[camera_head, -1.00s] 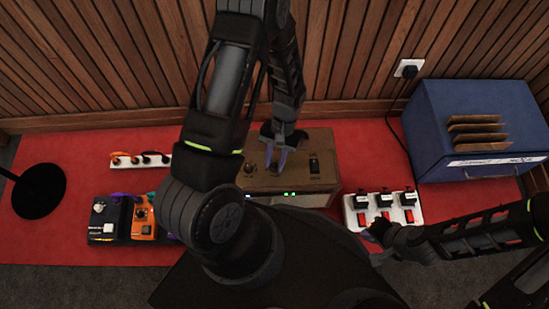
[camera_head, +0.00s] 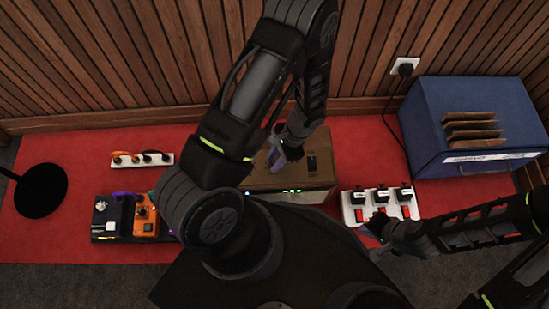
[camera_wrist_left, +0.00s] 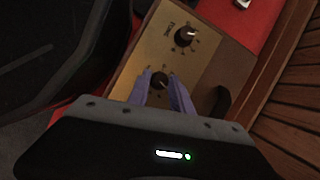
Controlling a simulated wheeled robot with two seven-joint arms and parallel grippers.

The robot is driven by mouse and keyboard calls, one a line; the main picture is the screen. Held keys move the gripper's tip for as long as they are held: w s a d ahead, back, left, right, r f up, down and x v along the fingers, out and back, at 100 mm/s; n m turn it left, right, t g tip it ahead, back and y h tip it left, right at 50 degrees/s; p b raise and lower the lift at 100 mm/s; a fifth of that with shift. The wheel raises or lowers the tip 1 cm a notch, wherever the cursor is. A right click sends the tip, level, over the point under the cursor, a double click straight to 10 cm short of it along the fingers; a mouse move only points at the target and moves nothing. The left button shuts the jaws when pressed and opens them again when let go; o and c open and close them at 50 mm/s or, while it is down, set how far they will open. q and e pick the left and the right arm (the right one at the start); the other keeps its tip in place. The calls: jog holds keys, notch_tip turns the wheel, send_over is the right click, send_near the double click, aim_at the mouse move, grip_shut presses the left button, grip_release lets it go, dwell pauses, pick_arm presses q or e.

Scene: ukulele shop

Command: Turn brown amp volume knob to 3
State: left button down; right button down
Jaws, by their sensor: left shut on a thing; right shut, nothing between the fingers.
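The brown amp (camera_head: 315,182) sits on the red carpet, partly hidden behind my left arm in the head view. In the left wrist view its gold panel (camera_wrist_left: 143,56) carries two dark knobs. My left gripper (camera_wrist_left: 165,84) is shut on the nearer knob (camera_wrist_left: 160,80), with a purple finger on each side of it. The other knob (camera_wrist_left: 186,37), with a white pointer, stands free farther up the panel. In the head view my left gripper (camera_head: 280,165) is over the amp's top. My right gripper (camera_head: 371,232) is shut and empty by the white power strip.
The white power strip (camera_head: 350,213) with red switches is right of the amp. A blue cabinet (camera_head: 425,125) stands at the back right. Pedals (camera_head: 145,222) and a white strip (camera_head: 165,163) lie left. A round black base (camera_head: 40,190) is at far left.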

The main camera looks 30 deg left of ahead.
pick_arm(q)
jog(key=shift+m, duration=0.3)
jog(key=c, duration=1.2)
grip_release()
jog(key=shift+o, duration=0.2)
jog(key=p+v, duration=0.2)
jog(key=v, duration=0.5)
jog(key=shift+d+r+p, duration=0.2)
jog(key=shift+r+p, duration=0.15)
jog(key=shift+r, duration=0.05)
